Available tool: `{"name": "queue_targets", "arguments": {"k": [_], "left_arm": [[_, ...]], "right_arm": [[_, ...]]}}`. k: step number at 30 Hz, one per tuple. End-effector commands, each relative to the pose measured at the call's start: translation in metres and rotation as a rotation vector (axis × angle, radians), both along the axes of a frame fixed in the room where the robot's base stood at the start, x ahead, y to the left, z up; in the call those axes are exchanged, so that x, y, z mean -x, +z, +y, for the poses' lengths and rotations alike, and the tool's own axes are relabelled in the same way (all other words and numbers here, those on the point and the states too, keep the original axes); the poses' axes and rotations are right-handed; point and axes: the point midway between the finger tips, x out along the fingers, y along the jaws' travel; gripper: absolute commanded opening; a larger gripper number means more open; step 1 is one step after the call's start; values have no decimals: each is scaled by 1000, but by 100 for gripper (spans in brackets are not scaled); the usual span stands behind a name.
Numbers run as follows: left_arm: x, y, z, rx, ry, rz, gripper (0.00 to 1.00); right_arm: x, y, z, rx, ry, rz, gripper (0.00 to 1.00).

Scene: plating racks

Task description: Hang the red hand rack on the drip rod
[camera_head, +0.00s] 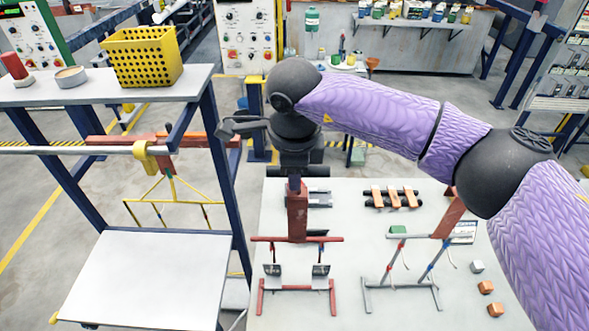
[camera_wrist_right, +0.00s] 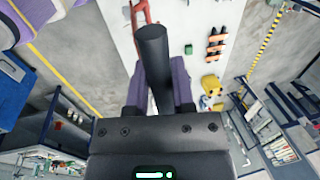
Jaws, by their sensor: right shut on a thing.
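The red hand rack (camera_head: 297,216) stands upright at the front of the white table, with a red crossbar and two dark plates hanging below it. My right gripper (camera_head: 296,184) is shut on the top of its handle. In the right wrist view a bit of red (camera_wrist_right: 138,12) shows beyond the gripper, which hides most of the rack. The rack's lower part is at a red stand (camera_head: 297,286); I cannot tell whether they touch. The drip rod (camera_head: 60,151) is the pale horizontal bar on the blue frame at the left. My left gripper is not in view.
A yellow rack (camera_head: 163,190) hangs from the rod by a yellow hook. A shelf (camera_head: 30,93) with a yellow basket (camera_head: 142,58) lies above the rod, and a white tray (camera_head: 150,275) below.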

Motion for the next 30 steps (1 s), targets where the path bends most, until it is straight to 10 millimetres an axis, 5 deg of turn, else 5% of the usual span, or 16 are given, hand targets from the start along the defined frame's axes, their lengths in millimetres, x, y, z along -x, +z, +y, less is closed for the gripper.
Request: {"name": "queue_targets", "arguments": {"k": [30], "left_arm": [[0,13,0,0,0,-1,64]], "right_arm": [[0,25,0,-1,0,-1,0]]}}
